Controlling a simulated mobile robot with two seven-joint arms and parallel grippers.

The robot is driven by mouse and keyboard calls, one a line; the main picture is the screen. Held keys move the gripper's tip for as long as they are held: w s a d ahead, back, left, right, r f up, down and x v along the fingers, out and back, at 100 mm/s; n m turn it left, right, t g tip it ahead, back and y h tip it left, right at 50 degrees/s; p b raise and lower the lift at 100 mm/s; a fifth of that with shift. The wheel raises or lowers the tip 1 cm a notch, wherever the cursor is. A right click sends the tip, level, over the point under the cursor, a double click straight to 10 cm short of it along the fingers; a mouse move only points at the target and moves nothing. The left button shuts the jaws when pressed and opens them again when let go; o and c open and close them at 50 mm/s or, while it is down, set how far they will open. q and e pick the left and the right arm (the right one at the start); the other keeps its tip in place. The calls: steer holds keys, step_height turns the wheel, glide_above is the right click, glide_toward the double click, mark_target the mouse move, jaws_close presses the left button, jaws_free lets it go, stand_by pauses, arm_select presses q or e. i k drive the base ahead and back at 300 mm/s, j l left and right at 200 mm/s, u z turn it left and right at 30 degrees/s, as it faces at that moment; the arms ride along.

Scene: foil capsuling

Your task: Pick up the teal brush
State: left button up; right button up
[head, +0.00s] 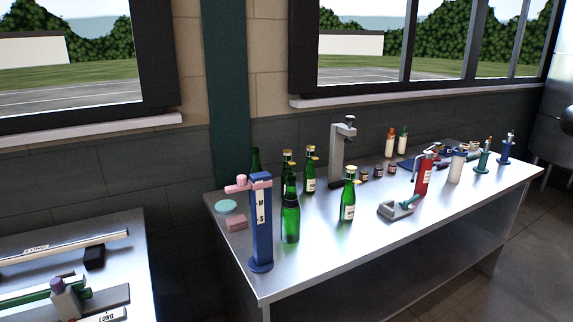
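A small teal item (410,200), which looks like the teal brush, rests on a grey holder (392,210) near the front edge of the long metal table. It is too small to make out its bristles. Another teal thing, an upright stand (482,162), is farther right on the same table. A flat teal disc (226,207) lies at the table's left end. Neither of my grippers shows in the head view.
Green bottles (348,205) stand left of the holder, and a red bottle (423,177) stands behind it. A blue post (260,235) marked M and S stands at the front left. A second table (140,245) is at left. The table front right of the holder is clear.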

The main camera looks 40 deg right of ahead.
mark_target(469, 158)
steer(key=z, duration=0.85)
steer(key=i+l+z, duration=0.15)
steer(key=z, duration=0.25)
steer(key=i+l+z, duration=0.15)
steer(key=l+z, duration=0.2)
steer(key=i+l+z, duration=0.1)
steer(key=z, duration=0.3)
steer(key=i+l+z, duration=0.25)
steer(key=i, duration=0.4)
steer(key=i+z, duration=0.25)
steer(key=i, duration=0.4)
steer(key=i+l, duration=0.15)
steer(key=i, duration=0.25)
steer(key=k+u, duration=0.1)
steer(key=k, duration=0.5)
steer(key=u, duration=2.85)
steer(key=k+l+u, duration=0.1)
steer(key=l+u, duration=0.15)
steer(key=u, duration=0.15)
steer(key=k+l+u, duration=0.1)
steer(key=u, duration=0.3)
steer(key=l, duration=0.1)
